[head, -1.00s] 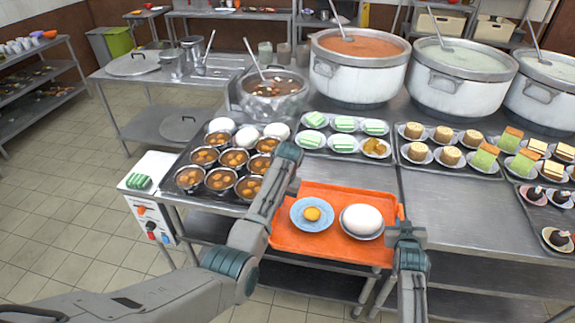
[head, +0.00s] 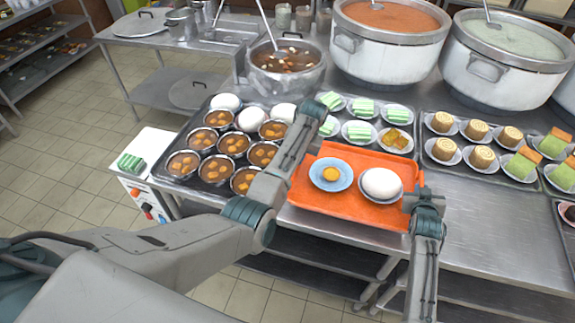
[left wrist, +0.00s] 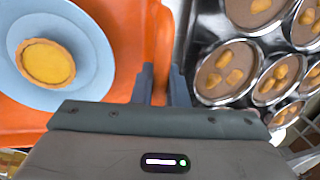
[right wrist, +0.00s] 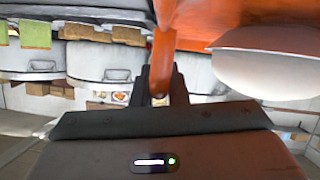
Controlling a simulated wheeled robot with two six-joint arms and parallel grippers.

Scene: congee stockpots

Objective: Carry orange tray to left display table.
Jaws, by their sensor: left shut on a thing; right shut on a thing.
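The orange tray (head: 340,203) is held between my two grippers at the front edge of the steel counter. It carries a blue plate (head: 318,174) with a small yellow tart (head: 330,174) and a white dome-shaped item (head: 381,184) on a dish. My left gripper (left wrist: 166,88) is shut on the tray's left rim; its fingers are mostly hidden in the head view. My right gripper (right wrist: 162,88) is shut on the tray's right rim, and it also shows in the head view (head: 421,192). I cannot tell whether the tray touches the counter.
Bowls of brown soup (head: 232,144) stand close left of the tray. Small green-cake plates (head: 359,132) lie behind it. A white control box (head: 146,152) is at the counter's left end. Large stockpots (head: 385,60) stand at the back. Floor (head: 60,180) is open at left.

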